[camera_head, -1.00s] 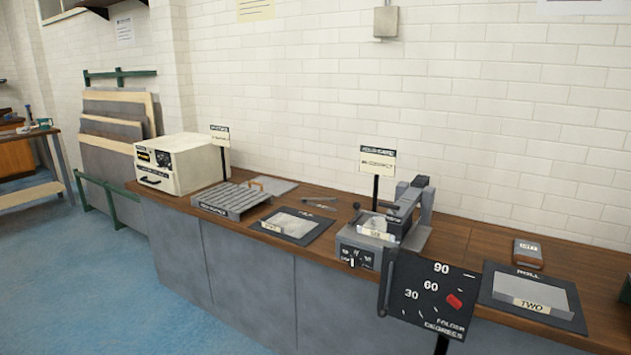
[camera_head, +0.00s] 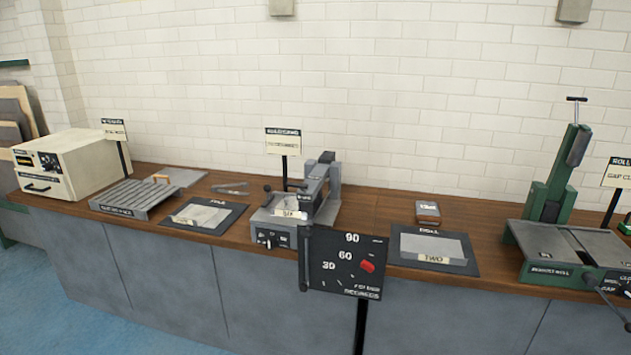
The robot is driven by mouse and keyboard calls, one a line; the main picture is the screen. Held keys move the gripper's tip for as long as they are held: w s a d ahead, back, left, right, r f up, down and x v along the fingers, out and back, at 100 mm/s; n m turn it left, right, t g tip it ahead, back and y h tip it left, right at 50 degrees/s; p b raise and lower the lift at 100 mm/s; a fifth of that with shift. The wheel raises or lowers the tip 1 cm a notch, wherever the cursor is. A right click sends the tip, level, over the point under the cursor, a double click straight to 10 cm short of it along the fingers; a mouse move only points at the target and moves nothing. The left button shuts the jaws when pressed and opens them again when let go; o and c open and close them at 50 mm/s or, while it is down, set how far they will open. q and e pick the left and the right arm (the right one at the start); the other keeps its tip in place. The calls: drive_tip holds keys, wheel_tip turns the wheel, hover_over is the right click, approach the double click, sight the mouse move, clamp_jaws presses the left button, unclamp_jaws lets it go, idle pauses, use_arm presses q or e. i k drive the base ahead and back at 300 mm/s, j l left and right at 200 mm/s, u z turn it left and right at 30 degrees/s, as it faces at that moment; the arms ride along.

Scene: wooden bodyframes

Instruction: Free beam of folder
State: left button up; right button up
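The folder (camera_head: 270,233) is a grey bench machine in the middle of the worktop. Its raised beam (camera_head: 318,185) stands at its right side, with a dark top. A small labelled sheet (camera_head: 287,205) appears to lie in the folder. A black dial plate (camera_head: 343,265) in front reads 30, 60 and 90 with a red pointer (camera_head: 367,266) near the right edge. Whether the beam is clamped cannot be told. Neither of my grippers is in view.
A cream oven-like box (camera_head: 75,162), a ribbed grey rack (camera_head: 130,198) and a dark mat (camera_head: 236,211) stand left. A mat with a sheet labelled TWO (camera_head: 400,262), a small box (camera_head: 428,211) and a green roller machine (camera_head: 552,205) stand right.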

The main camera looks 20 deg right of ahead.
sight(309, 195)
drive_tip(key=i+l, duration=0.15)
drive_tip(key=i, duration=0.25)
drive_tip(key=i+l, duration=0.15)
drive_tip(key=i, duration=0.2)
drive_tip(key=i+l+u, duration=0.1)
drive_tip(key=i, duration=0.3)
